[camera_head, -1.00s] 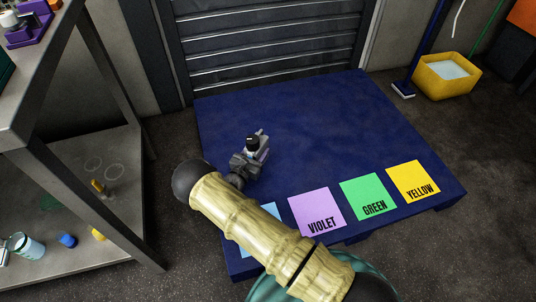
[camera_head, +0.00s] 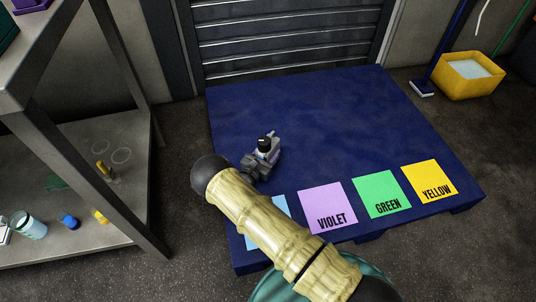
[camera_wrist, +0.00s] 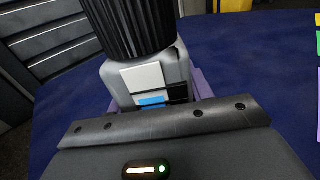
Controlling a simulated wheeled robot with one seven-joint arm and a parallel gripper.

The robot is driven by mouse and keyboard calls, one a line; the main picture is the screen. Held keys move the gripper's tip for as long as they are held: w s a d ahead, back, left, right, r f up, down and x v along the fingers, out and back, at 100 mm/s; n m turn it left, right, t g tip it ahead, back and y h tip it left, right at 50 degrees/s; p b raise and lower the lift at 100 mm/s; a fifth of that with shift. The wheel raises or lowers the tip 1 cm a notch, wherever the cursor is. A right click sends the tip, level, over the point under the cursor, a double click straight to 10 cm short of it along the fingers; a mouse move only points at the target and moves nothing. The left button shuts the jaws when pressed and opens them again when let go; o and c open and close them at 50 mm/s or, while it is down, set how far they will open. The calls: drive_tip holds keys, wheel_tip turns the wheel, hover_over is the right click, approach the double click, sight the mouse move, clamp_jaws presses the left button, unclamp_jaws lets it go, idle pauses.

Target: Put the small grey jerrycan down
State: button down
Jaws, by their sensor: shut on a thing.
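The small grey jerrycan (camera_head: 264,152) has a black ribbed cap and sits in my gripper (camera_head: 262,164), over the left part of the dark blue platform (camera_head: 330,115). In the wrist view the jerrycan (camera_wrist: 178,60) fills the middle, with a white, blue and black label facing the camera. My gripper (camera_wrist: 165,125) is shut on it. The jerrycan looks roughly upright, slightly tilted in the wrist view. Its base is hidden, so I cannot tell whether it touches the platform.
Violet (camera_head: 325,200), green (camera_head: 381,189) and yellow (camera_head: 428,175) labelled squares lie along the platform's front edge; a light blue one (camera_head: 281,204) is partly behind my arm. A metal shelf (camera_head: 75,130) stands left, a yellow bucket (camera_head: 470,85) back right. The platform's middle and back are clear.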

drive_tip(key=c, duration=0.6)
unclamp_jaws()
drive_tip(key=shift+s+r, duration=0.1)
drive_tip(key=shift+r, duration=0.1)
drive_tip(key=shift+s+a+p, duration=0.25)
drive_tip(key=shift+s+p, duration=0.05)
drive_tip(key=shift+p, duration=0.1)
drive_tip(key=p+v, duration=0.5)
drive_tip(key=v, duration=0.5)
drive_tip(key=shift+s+r, duration=0.1)
drive_tip(key=shift+s+a+p, duration=0.2)
drive_tip(key=shift+s+p, duration=0.15)
drive_tip(key=shift+s, duration=0.05)
drive_tip(key=shift+s+f, duration=0.1)
drive_tip(key=shift+f, duration=0.1)
